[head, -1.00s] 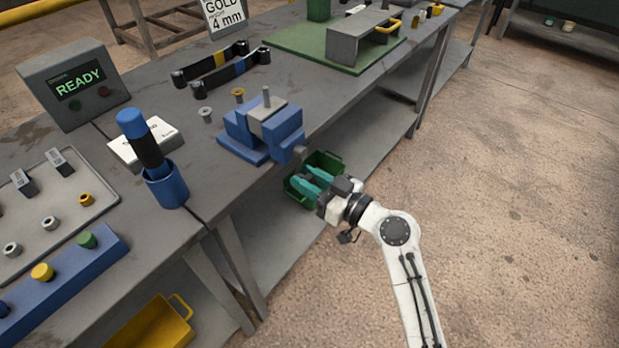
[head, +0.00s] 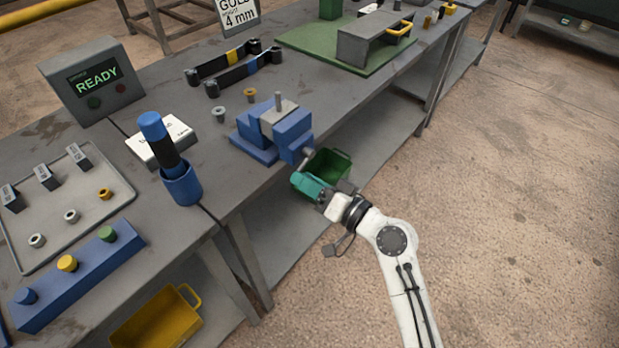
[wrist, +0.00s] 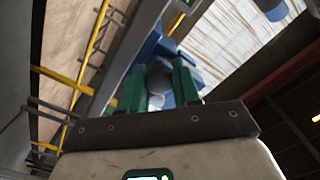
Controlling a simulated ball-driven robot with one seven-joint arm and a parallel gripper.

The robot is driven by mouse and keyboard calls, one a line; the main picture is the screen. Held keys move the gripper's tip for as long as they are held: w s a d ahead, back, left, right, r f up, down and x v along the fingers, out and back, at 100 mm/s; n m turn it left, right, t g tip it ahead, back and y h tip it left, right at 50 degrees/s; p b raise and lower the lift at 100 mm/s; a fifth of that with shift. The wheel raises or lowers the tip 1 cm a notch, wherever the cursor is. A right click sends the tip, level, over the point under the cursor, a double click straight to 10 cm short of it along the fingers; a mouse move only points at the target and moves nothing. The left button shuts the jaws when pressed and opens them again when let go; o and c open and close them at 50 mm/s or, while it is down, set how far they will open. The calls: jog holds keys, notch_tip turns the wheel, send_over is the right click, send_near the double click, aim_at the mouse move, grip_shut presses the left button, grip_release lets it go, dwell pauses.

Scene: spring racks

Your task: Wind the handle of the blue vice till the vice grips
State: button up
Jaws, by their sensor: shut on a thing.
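The blue vice (head: 258,148) stands at the bench's front edge, with a grey block and upright pin (head: 279,103) at its jaws. I cannot tell whether the jaws press on the block. My gripper (head: 303,182), with teal fingers, is just off the front edge at the vice's near end. In the wrist view my gripper (wrist: 158,88) is shut on a grey rounded part (wrist: 158,84) at the vice's front, seemingly its handle. The blue vice body (wrist: 152,48) shows beyond the fingers. The fingers hide most of the handle in the head view.
A green bin (head: 330,166) sits on the lower shelf behind my gripper. A blue cup (head: 181,187) with a blue-topped tool, a white box (head: 160,140) and a display reading READY (head: 95,82) stand left of the vice. The floor at the right is clear.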

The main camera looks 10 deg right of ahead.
jog(key=shift+s+r+m, duration=0.1)
jog(key=shift+m, duration=0.3)
jog(key=o, duration=1)
jog(key=b+v, duration=0.1)
jog(key=v, duration=1)
jog(key=shift+b, duration=0.3)
